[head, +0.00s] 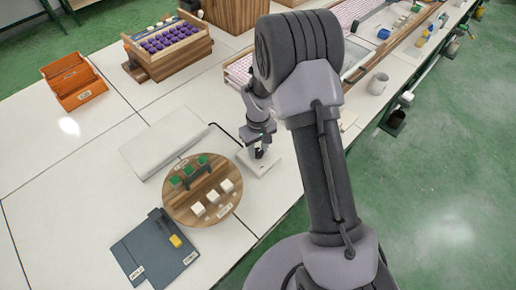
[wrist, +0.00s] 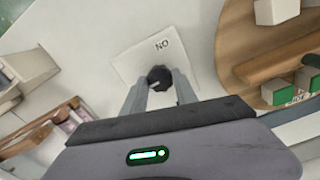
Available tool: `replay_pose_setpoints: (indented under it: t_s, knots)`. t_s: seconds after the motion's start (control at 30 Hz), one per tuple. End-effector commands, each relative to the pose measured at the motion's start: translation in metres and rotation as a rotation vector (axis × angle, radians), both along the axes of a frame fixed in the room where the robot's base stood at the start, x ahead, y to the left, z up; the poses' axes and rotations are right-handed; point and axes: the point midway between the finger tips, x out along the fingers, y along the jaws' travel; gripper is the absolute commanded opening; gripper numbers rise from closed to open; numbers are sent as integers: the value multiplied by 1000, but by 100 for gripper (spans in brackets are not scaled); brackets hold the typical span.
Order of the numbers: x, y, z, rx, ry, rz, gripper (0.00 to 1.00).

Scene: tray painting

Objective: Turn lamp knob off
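The lamp knob (wrist: 160,78) is a round black knob with a pale mark on its lower left in the wrist view. It sits on a white square plate (wrist: 129,67), whose label (wrist: 162,45) looks like ON upside down. The plate also shows at the table's front edge in the head view (head: 265,168). My gripper (wrist: 160,80) points down at the knob, one finger on each side. The fingertips look very close to the knob's sides; I cannot tell whether they touch. In the head view my gripper (head: 261,150) mostly hides the knob.
A round wooden tray (head: 178,212) with green and white blocks stands close to the plate's left. A pale flat panel (head: 160,140) lies behind that tray, and a dark board (head: 140,257) lies in front. An orange box (head: 80,97) and a purple-filled rack (head: 175,55) are farther back.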

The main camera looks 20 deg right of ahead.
Motion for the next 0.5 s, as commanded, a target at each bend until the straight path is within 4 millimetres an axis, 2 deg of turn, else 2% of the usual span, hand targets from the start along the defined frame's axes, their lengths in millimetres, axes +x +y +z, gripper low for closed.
replay_pose_setpoints:
  t_s: [0.03,0.1,0.37,0.5]
  knots:
    - [0,0,0,0,0,0,45]
    - [0,0,0,0,0,0,55]
    - [0,0,0,0,0,-1,55]
    - [1,0,14,1,-2,-1,55]
